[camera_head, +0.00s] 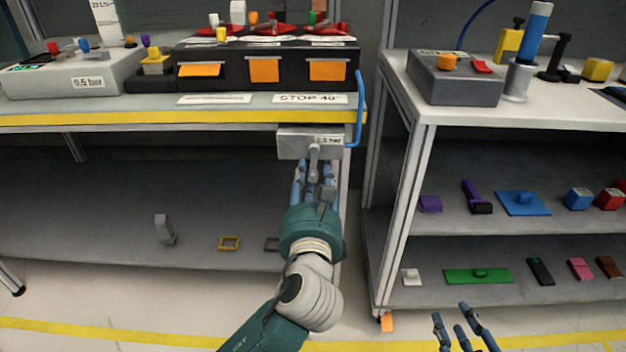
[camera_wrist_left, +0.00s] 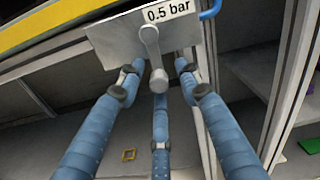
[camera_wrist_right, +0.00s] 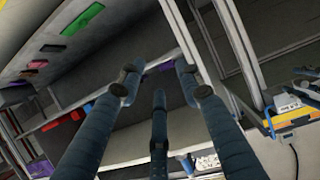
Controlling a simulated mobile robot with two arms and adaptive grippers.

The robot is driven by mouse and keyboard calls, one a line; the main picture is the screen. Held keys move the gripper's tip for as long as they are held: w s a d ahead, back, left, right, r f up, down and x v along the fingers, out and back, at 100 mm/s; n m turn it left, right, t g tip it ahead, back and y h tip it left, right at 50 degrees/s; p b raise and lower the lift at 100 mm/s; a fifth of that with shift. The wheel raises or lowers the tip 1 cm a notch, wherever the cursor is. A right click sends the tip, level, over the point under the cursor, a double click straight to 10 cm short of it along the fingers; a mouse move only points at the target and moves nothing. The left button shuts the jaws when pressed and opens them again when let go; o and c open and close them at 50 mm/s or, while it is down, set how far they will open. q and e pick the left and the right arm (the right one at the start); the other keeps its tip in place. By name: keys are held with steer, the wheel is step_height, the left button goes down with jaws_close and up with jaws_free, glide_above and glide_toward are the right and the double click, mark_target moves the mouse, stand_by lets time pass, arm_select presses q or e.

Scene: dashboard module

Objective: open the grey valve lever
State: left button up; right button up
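The grey valve lever (camera_head: 314,157) hangs downward from a grey valve box (camera_head: 292,146) labelled 0.5 bar, under the table's front edge. In the left wrist view the lever (camera_wrist_left: 150,45) points down and toward the camera, with a rounded end. My left gripper (camera_head: 314,172) is at the lever, and its fingers in the left wrist view (camera_wrist_left: 158,78) are spread to both sides of the lever's end and below it. They are open, and I cannot tell whether any finger touches it. My right gripper (camera_head: 462,328) is open and empty at the lower right, also in the right wrist view (camera_wrist_right: 158,85).
A blue hose (camera_head: 358,110) runs beside the valve box. The table edge with a yellow stripe (camera_head: 150,117) lies just above. A shelf rack (camera_head: 395,220) with several coloured parts stands to the right. The lower shelf (camera_head: 90,220) is mostly bare.

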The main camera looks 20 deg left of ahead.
arm_select(q)
steer(key=shift+c, duration=0.5)
jaws_close()
steer(key=shift+d+n+p, duration=0.25)
steer(key=shift+n+p, duration=0.15)
steer(key=shift+p, duration=0.65)
arm_select(e)
steer(key=s+d+f+g+h, duration=0.1)
steer(key=s+d+f+g, duration=0.2)
steer(key=s+f+g, duration=0.2)
steer(key=s+f, duration=0.3)
steer(key=shift+s+f+g+h, duration=0.2)
steer(key=shift+s+g+h, duration=0.1)
steer(key=shift+d, duration=0.1)
arm_select(q)
steer(key=shift+o, duration=0.5)
jaws_free()
steer(key=shift+w, duration=0.1)
steer(key=v, duration=1.2)
